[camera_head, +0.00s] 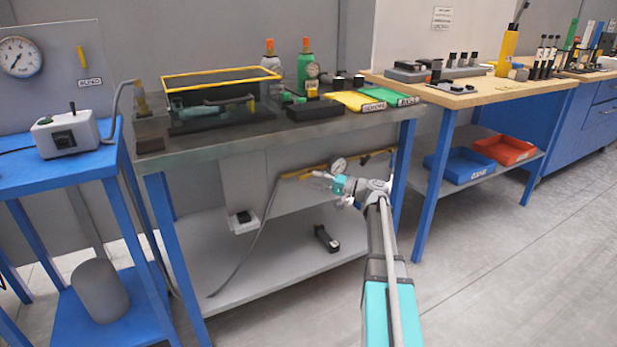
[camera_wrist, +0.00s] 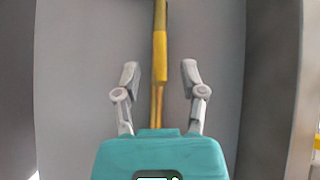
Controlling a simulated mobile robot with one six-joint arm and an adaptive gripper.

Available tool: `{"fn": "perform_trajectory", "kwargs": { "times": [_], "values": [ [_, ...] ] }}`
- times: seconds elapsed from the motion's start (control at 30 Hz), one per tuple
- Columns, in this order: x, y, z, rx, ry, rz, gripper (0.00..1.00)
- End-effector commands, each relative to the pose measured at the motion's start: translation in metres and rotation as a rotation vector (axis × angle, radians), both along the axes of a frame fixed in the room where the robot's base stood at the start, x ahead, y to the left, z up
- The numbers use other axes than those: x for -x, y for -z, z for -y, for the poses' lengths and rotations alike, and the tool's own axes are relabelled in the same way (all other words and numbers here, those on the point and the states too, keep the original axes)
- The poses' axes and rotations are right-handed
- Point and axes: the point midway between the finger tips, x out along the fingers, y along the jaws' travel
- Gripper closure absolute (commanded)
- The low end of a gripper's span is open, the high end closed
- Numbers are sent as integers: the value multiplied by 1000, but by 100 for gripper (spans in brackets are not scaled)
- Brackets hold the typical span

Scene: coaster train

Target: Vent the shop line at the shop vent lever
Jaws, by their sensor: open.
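A yellow handle (camera_wrist: 160,55) lies along a brass pipe (camera_wrist: 157,105) in the wrist view, in front of a grey panel. No label on it shows, so I cannot confirm that it is the shop vent lever. My gripper (camera_wrist: 160,72) is open, one finger on each side of the handle, with gaps on both sides. In the head view my gripper (camera_head: 322,177) is under the dark bench, beside the brass pipe (camera_head: 300,172) and a round gauge (camera_head: 338,165). The handle is not distinct there, and contact cannot be told.
The bench top (camera_head: 215,133) overhangs my arm's end, with a blue leg (camera_head: 403,160) to the right. A lower shelf (camera_head: 270,265) holds a small black object (camera_head: 327,238). Another yellow lever (camera_head: 82,58) is on the left gauge panel. The floor at right is clear.

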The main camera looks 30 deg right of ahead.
Motion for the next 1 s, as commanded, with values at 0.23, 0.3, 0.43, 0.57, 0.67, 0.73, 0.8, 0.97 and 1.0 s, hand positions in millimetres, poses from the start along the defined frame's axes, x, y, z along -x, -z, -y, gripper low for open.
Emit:
{"fn": "perform_trajectory", "kwargs": {
  "times": [0.23, 0.3, 0.43, 0.57, 0.67, 0.73, 0.8, 0.97, 1.0],
  "values": [
    [-20, -3, -21, 0, -1, 0, 47],
    [-23, -3, -24, 0, 0, 0, 47],
    [-26, -3, -27, 0, 0, 0, 47],
    [-26, -3, -28, 0, 0, 0, 47],
    [-26, -3, -28, 0, 0, 0, 47],
    [-26, -3, -28, 0, 0, 0, 47],
    [-26, -3, -28, 0, 0, 0, 58],
    [-26, -3, -28, 0, 0, 0, 88],
    [-26, -3, -28, 0, 0, 0, 95]
  ]
}}
